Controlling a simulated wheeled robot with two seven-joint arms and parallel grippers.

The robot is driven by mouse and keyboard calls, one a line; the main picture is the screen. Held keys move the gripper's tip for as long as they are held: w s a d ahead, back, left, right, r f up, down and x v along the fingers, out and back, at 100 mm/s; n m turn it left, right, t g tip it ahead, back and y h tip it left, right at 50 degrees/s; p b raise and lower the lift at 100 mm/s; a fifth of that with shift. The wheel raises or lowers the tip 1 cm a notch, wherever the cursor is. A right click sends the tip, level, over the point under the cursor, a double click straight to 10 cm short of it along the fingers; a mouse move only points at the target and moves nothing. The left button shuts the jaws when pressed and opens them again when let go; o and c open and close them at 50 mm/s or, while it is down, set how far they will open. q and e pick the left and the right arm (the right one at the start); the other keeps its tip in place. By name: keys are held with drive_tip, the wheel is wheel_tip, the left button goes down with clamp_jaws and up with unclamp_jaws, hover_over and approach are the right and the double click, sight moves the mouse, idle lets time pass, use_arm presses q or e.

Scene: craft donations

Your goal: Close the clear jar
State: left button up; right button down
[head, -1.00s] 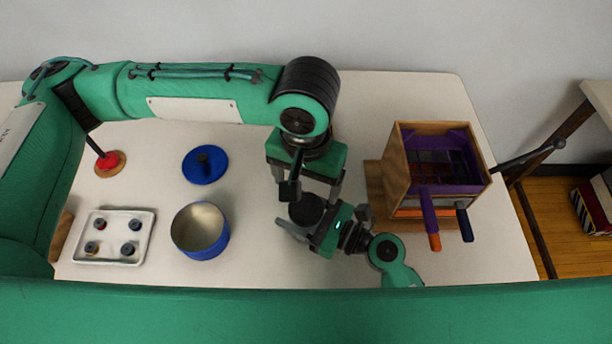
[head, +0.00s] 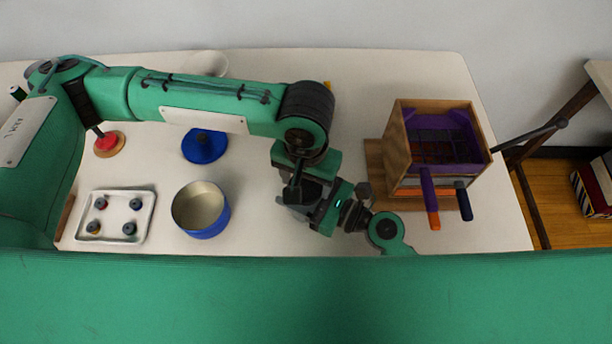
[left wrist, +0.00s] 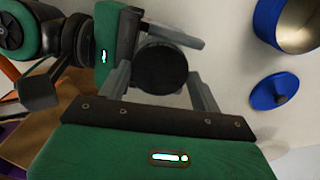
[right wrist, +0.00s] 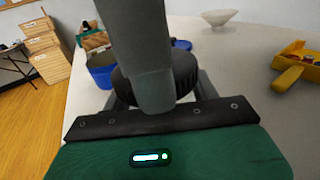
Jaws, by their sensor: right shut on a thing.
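A round black ribbed lid shows in the left wrist view (left wrist: 160,68) and the right wrist view (right wrist: 186,78). The clear jar's body cannot be made out; the lid and grippers cover that spot. My right gripper (right wrist: 160,92) comes in from the side and is shut on the jar, just under the lid. My left gripper (left wrist: 160,90) points down from above, its fingers on either side of the lid and looking apart from it. One left finger hides part of the lid in the right wrist view. Whether the lid sits fully on the jar cannot be seen.
A blue pot (head: 213,220) and blue lid (head: 205,147) stand left of my grippers. A white tray (head: 84,232) holds several small knobbed pieces. A wooden box (head: 398,160) with purple lining stands right. A white bowl (head: 205,63) is behind my left arm.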

use_arm(q)
drive_tip(key=c, duration=0.6)
drive_tip(key=o, duration=1.1)
drive_tip(key=shift+r, duration=0.1)
drive_tip(key=shift+r, duration=2.15)
drive_tip(key=shift+c, duration=0.4)
wheel_tip(320, 180, up, 4)
drive_tip(key=shift+f, duration=0.25)
drive_tip(key=shift+f, duration=0.1)
